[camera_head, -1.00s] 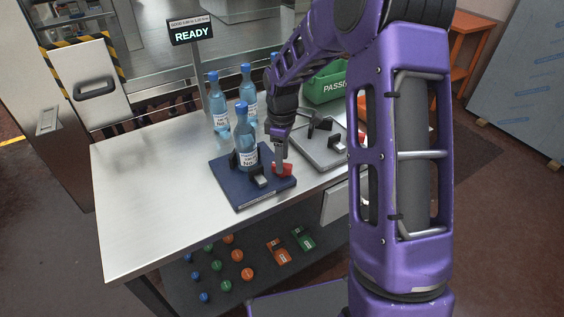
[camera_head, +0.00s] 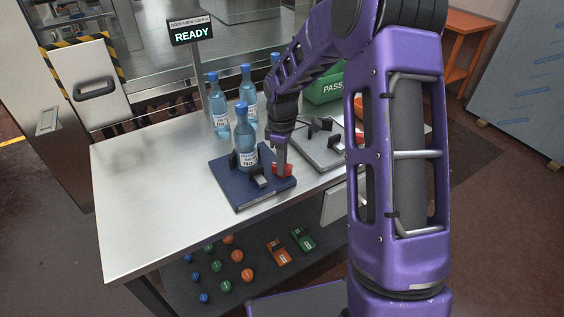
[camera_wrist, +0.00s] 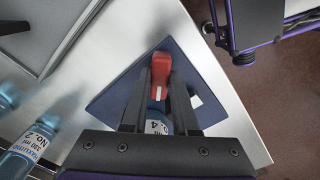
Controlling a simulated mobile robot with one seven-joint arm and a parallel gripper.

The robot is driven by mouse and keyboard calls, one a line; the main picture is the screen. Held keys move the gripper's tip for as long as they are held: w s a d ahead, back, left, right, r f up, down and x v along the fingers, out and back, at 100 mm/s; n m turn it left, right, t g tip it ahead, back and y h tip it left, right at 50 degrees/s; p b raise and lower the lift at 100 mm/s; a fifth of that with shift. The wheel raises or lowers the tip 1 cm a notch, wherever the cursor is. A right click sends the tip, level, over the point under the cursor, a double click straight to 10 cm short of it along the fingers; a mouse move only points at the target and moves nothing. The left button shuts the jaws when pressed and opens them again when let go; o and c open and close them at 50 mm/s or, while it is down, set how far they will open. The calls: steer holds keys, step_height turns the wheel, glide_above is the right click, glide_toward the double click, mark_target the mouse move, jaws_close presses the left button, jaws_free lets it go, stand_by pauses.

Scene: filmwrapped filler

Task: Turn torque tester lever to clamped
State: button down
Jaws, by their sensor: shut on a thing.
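The torque tester (camera_head: 228,187) is a dark blue plate on the table, with dark clamp blocks around a standing blue-capped bottle (camera_head: 241,140). Its red lever (camera_head: 284,170) is at the plate's right side, and it also shows in the wrist view (camera_wrist: 159,72). My gripper (camera_head: 281,168) points down at the lever; in the wrist view its two dark fingers (camera_wrist: 160,88) are shut on the red lever from both sides. The bottle is partly hidden behind the fingers in the wrist view. Whether the clamp blocks touch the bottle cannot be told.
A sign reads READY (camera_head: 191,35). The table's left front (camera_head: 140,230) is clear.

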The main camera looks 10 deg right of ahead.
steer(key=shift+m, duration=0.4)
steer(key=m, duration=0.3)
steer(key=shift+m+b, duration=0.3)
steer(key=shift+m, duration=0.1)
steer(key=m, duration=0.9)
steer(key=shift+b, duration=0.3)
steer(key=m, duration=0.4)
steer(key=shift+m, duration=0.3)
steer(key=c, duration=0.7)
jaws_free()
